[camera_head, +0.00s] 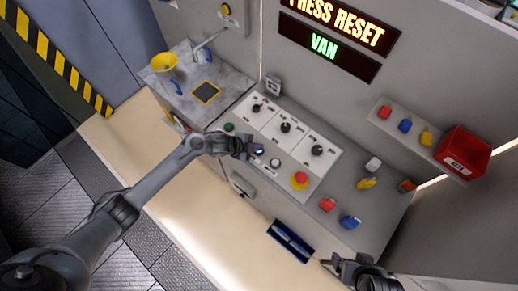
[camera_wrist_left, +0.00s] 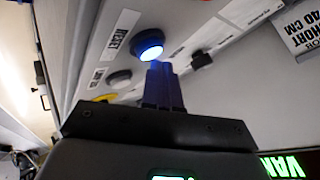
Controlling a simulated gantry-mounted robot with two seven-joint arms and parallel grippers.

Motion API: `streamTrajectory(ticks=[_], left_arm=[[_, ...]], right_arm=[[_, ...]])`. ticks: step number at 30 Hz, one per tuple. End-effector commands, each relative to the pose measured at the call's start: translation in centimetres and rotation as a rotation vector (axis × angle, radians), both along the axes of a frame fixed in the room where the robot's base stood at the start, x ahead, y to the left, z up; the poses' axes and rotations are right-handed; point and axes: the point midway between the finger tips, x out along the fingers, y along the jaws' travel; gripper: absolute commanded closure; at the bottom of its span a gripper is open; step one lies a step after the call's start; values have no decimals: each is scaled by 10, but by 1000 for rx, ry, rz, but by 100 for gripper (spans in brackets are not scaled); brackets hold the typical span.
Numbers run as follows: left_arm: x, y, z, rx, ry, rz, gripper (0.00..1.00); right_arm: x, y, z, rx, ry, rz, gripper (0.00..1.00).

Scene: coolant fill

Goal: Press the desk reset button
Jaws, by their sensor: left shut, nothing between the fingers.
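The reset button is a round, blue-lit button in a dark ring (camera_wrist_left: 148,45) in the left wrist view, beside a label reading RESET (camera_wrist_left: 120,33). In the head view only a small bluish glow of it shows at my left gripper's tip. My left gripper (camera_head: 258,149) is over the front row of the desk's control panel. Its fingers (camera_wrist_left: 162,84) are shut and empty, with the tips right at the button's near edge. I cannot tell whether they touch it. My right gripper (camera_head: 362,272) is at the bottom of the head view, away from the panel; its jaws are unclear.
A white button (camera_head: 275,162) and a red emergency button (camera_head: 300,180) lie to the right, a green button (camera_head: 229,127) to the left. Joysticks (camera_head: 286,127) stand behind. A lit sign reads PRESS RESET (camera_head: 335,22). Loose connectors and a red bin (camera_head: 463,151) are at right.

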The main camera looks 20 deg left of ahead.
Motion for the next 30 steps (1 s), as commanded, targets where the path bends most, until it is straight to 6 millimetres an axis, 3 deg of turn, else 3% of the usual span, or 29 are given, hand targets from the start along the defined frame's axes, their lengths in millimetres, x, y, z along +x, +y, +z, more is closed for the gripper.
streamTrajectory(ticks=[30], left_arm=[[0, 0, -11, 1, 1, 0, 100]], right_arm=[[0, 1, -8, 3, 0, -2, 19]])
